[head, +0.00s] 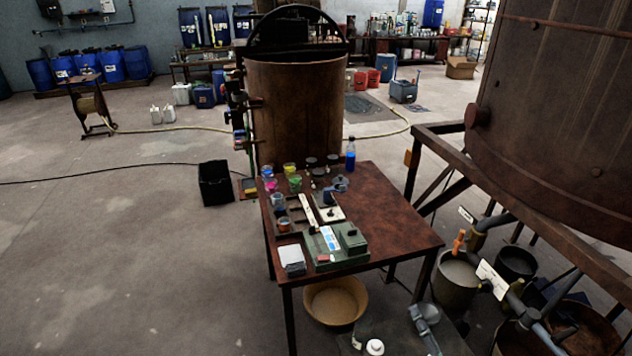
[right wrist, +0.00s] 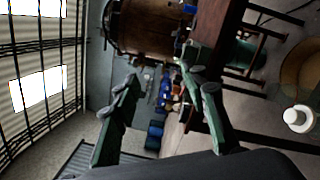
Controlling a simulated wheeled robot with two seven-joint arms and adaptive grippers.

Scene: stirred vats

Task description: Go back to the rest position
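My right gripper (head: 418,312) shows low in the head view, at the near right of the brown table (head: 395,225) and apart from it. In the right wrist view the two fingers of this gripper (right wrist: 160,66) stand well apart with nothing between them. That view is turned on its side, and the table edge and vat show beyond the fingers. My left gripper is in neither view.
The table holds coloured cups, a blue bottle (head: 350,155) and a green case (head: 335,248). A rusty vat (head: 300,110) stands behind it, and a larger vat (head: 570,120) on a frame at right. A yellow bowl (head: 336,300) lies below the table.

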